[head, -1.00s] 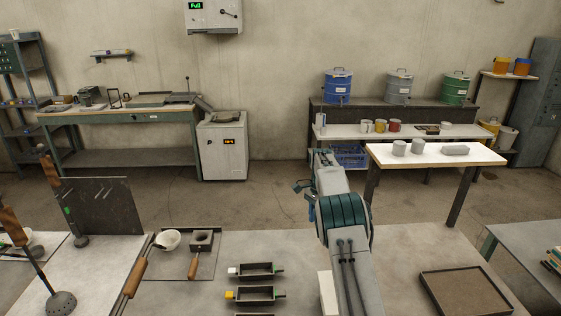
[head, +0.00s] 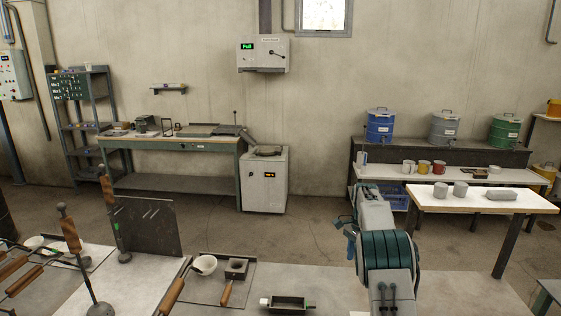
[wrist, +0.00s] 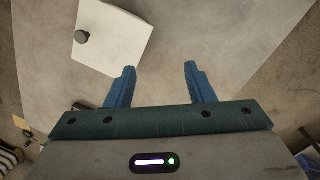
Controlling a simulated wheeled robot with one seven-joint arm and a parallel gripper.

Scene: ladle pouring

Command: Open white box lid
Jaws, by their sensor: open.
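The white box lid (wrist: 112,40) shows in the wrist view at the upper left, a flat white square with a dark grey round knob (wrist: 82,37) near its left edge. My gripper (wrist: 160,75) has its two blue fingers spread apart with nothing between them. It is to the right of and below the lid in that picture, apart from the knob. The lid looks shut, and the box's sides are hardly visible.
The grey table (head: 445,287) has clear room right of my arm. A dark mold (head: 287,303), a small white bowl (head: 204,265) and wooden-handled tools stand left of it. A white-topped table (head: 484,200) with grey cups is behind at right.

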